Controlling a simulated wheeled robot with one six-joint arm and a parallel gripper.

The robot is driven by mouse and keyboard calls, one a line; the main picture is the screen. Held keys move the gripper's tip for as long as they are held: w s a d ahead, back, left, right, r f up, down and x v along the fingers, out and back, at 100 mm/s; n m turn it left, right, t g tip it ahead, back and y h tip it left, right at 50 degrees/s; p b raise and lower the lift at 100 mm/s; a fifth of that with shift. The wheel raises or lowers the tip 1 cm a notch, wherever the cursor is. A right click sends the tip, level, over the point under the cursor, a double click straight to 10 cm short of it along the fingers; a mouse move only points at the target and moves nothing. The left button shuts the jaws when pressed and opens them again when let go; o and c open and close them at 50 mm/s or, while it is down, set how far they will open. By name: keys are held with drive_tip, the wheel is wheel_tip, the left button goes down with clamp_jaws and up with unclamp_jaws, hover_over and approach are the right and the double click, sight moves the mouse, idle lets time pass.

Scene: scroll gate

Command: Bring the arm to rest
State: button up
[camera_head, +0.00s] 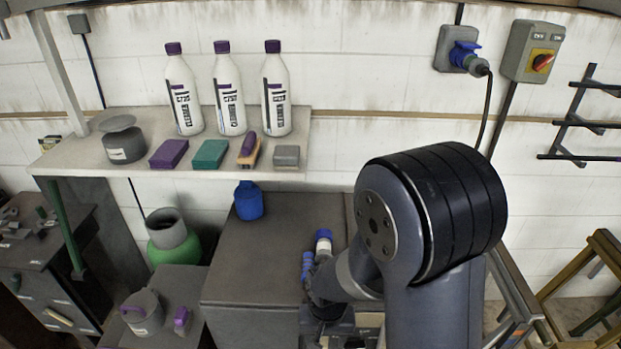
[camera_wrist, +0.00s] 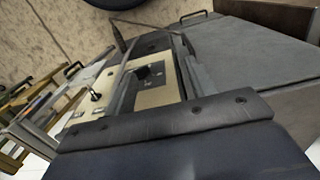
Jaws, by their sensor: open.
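My arm rises large at the lower right in the head view and bends down to the left toward the dark bench. Its end is low there, and the fingers cannot be made out behind the arm links. In the wrist view, my gripper (camera_wrist: 156,68) shows its dark bolted body along the bottom, with two dark fingers standing apart. Nothing is seen held between them. Beyond them lies a cream panel (camera_wrist: 92,97) with a small lever.
A shelf (camera_head: 70,158) holds three white bottles (camera_head: 228,95), a grey pot (camera_head: 123,142) and several small blocks. The dark bench (camera_head: 275,225) has a blue container (camera_head: 248,200) and open room. A control box (camera_head: 531,51) hangs on the wall.

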wheel_tip(320, 180, down, 10)
drive_tip(key=s+b, duration=0.1)
drive_tip(key=b, duration=0.7)
drive_tip(key=shift+f+b, duration=0.15)
drive_tip(key=shift+b, duration=0.2)
drive_tip(key=shift+s, duration=0.1)
